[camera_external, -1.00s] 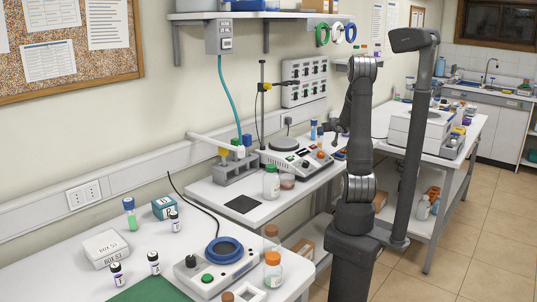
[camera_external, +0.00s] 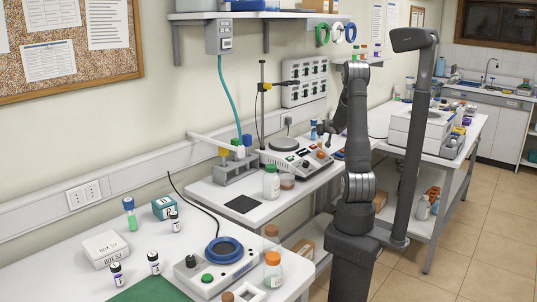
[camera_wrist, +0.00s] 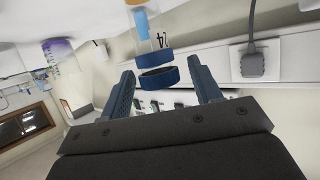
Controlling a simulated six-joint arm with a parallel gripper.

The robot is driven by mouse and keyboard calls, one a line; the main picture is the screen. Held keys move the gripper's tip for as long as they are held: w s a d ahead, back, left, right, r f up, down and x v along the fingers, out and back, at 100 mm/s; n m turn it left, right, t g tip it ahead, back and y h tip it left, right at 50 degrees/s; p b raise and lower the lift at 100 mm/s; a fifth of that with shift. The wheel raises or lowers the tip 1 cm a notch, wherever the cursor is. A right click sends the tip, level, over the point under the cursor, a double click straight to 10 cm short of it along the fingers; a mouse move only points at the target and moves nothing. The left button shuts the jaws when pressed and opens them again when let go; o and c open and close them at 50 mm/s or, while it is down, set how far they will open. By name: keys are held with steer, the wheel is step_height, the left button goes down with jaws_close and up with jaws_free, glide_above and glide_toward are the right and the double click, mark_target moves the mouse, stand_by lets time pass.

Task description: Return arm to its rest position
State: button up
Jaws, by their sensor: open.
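My arm stands upright beside the benches in the external view. My gripper (camera_external: 329,131) is at its left, small and dark, above the far end of the middle bench. In the wrist view my gripper (camera_wrist: 166,82) has its two dark blue fingers apart with no object gripped. A clear tube with a blue cap (camera_wrist: 157,70) shows beyond the fingertips, lined up with the gap between them. The wrist picture is rotated, and the tube's distance from the fingers is hard to judge.
A blue-ringed device (camera_external: 222,258) is on the near bench. A dark post (camera_external: 413,150) stands close to my arm's right. A wall socket with plug (camera_wrist: 255,62) shows in the wrist view.

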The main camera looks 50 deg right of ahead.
steer(key=v, duration=1.2)
steer(key=x, duration=1.2)
steer(key=shift+w+f, duration=0.1)
steer(key=shift+f, duration=0.2)
step_height(320, 180, up, 5)
steer(key=shift+f, duration=0.1)
steer(key=s+d+r, duration=0.3)
steer(key=s+r, duration=0.4)
steer(key=s, duration=0.5)
steer(key=w+a+r+n+y, duration=0.1)
steer(key=w+a, duration=0.3)
steer(key=a, duration=0.6)
steer(key=w+a+r+n+t+y, duration=0.1)
steer(key=w+a, duration=0.4)
steer(key=a, duration=0.5)
steer(key=w+a+r+n+t+y, duration=0.1)
steer(key=w+a+r+n+y, duration=0.2)
steer(key=a, duration=0.7)
steer(key=shift+w+a+r+y, duration=0.2)
steer(key=shift+w+a+y, duration=0.15)
steer(key=shift+w, duration=0.3)
